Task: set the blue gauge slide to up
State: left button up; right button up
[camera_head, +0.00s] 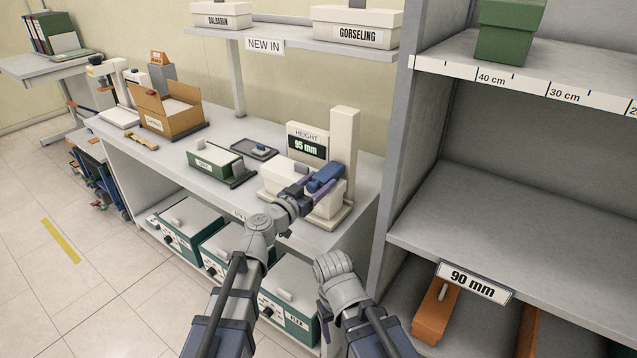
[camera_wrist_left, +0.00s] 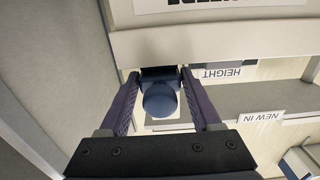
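The height gauge stands on the bench, with a cream column (camera_head: 344,135) and a dark display (camera_head: 307,146) reading 95 mm. The blue gauge slide (camera_head: 326,177) is low on the column, beside a white box (camera_head: 277,177). My left gripper (camera_head: 312,186) reaches up to the slide. In the left wrist view the slide's round blue knob (camera_wrist_left: 160,100) and block lie between my purple fingers (camera_wrist_left: 160,78). Small gaps show on both sides, so the fingers look open around it. My right arm shows at the lower middle, but its gripper is out of sight.
A green open box (camera_head: 215,161), a dark tray (camera_head: 254,150) and an orange-brown carton (camera_head: 170,112) stand left on the bench. A shelf post (camera_head: 394,150) rises close to the right of the gauge. A shelf (camera_head: 300,38) with white boxes hangs above.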

aim_at(318, 179)
pick_arm(q)
grip_shut()
dwell(0.5)
notch_tip(318, 179, up, 6)
jog(key=p, duration=0.6)
jog(key=shift+w+f, duration=0.1)
jog(key=shift+w, duration=0.05)
jog(key=shift+o, duration=0.5)
grip_release()
jog(key=v, duration=0.8)
